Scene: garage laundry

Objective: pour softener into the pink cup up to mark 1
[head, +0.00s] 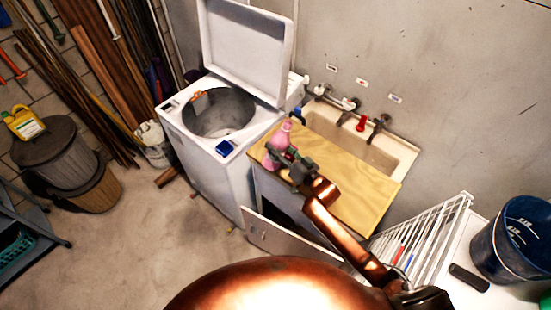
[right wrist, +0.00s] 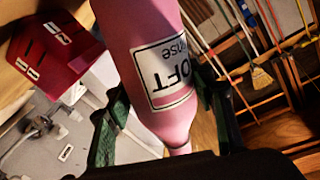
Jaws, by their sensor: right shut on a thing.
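A pink softener bottle (head: 270,157) stands roughly upright at the left end of the wooden board over the sink. In the right wrist view the bottle (right wrist: 150,35) fills the middle, its white label reading upside down. My right gripper (head: 294,165) is shut around it, one green-and-black finger on each side. A reddish-pink cup (right wrist: 55,48) with white marks is beside the bottle in the right wrist view; its inside is not visible. In the head view the gripper and bottle largely hide the cup. My left gripper is in neither view.
The wooden board (head: 355,190) is clear to the right. The open washer (head: 205,160) stands left, with a blue item (head: 225,147) on its front edge. Taps (head: 378,126) are behind the sink. A white rack (head: 425,235) and dark blue bucket (head: 515,240) are at right.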

